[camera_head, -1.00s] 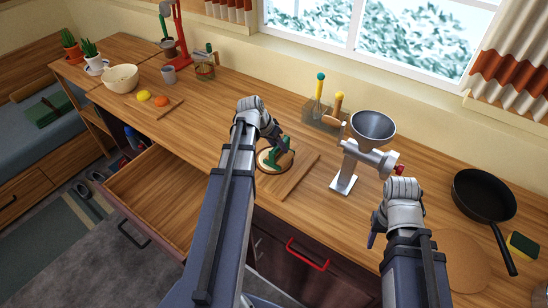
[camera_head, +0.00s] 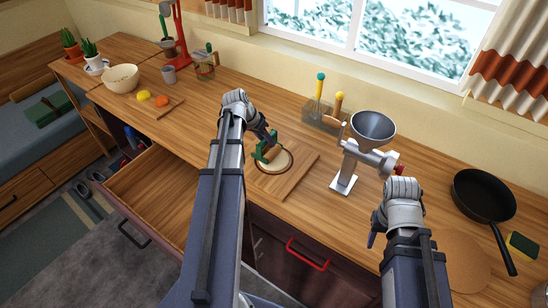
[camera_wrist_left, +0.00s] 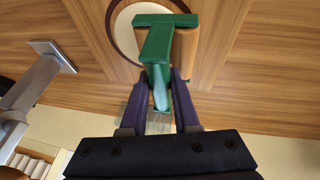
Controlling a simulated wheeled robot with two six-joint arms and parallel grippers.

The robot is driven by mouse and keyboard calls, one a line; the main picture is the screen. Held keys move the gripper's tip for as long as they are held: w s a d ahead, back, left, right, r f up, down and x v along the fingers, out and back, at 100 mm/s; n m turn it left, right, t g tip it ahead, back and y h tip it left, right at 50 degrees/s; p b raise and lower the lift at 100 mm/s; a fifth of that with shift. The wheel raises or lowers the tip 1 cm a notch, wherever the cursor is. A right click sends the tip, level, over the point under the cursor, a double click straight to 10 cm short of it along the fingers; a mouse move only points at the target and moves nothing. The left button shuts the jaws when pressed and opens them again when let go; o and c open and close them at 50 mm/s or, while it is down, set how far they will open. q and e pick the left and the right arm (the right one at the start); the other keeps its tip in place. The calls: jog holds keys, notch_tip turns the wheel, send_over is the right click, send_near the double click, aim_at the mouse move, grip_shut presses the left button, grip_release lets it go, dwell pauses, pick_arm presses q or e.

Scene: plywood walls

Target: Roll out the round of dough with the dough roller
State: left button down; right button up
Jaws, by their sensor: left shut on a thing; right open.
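The round of dough (camera_head: 278,162) lies flat and pale on a wooden board (camera_head: 292,184) on the counter, inside a dark ring. The dough roller (camera_head: 268,152) has a green handle and frame and a wooden cylinder. My left gripper (camera_head: 268,136) is shut on its green handle. The roller is over the left edge of the dough; I cannot tell if it touches. In the left wrist view, the gripper (camera_wrist_left: 159,85) grips the green handle, and the wooden cylinder (camera_wrist_left: 184,58) is beside the dough (camera_wrist_left: 128,30). My right gripper (camera_head: 373,230) is open and empty at the front right.
A metal grinder (camera_head: 348,165) with a funnel stands right of the board. A utensil holder (camera_head: 322,116) is behind it. A black pan (camera_head: 483,195) and a round wooden board (camera_head: 460,262) are at the right. An open drawer (camera_head: 160,190) juts out at the left.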

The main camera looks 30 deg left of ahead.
pick_arm(q)
jog(key=shift+d, duration=0.15)
jog(key=shift+s+d+f, duration=0.1)
jog(key=shift+s+d, duration=0.05)
jog(key=shift+d, duration=1.35)
jog(key=shift+s+d+f, duration=0.1)
jog(key=shift+d, duration=1.35)
pick_arm(e)
jog(key=shift+f, duration=0.15)
pick_arm(q)
jog(key=shift+a, duration=0.1)
jog(key=shift+w+a, duration=0.15)
jog(key=shift+a, duration=1.4)
jog(key=shift+w+a, duration=0.15)
jog(key=shift+a, duration=1.4)
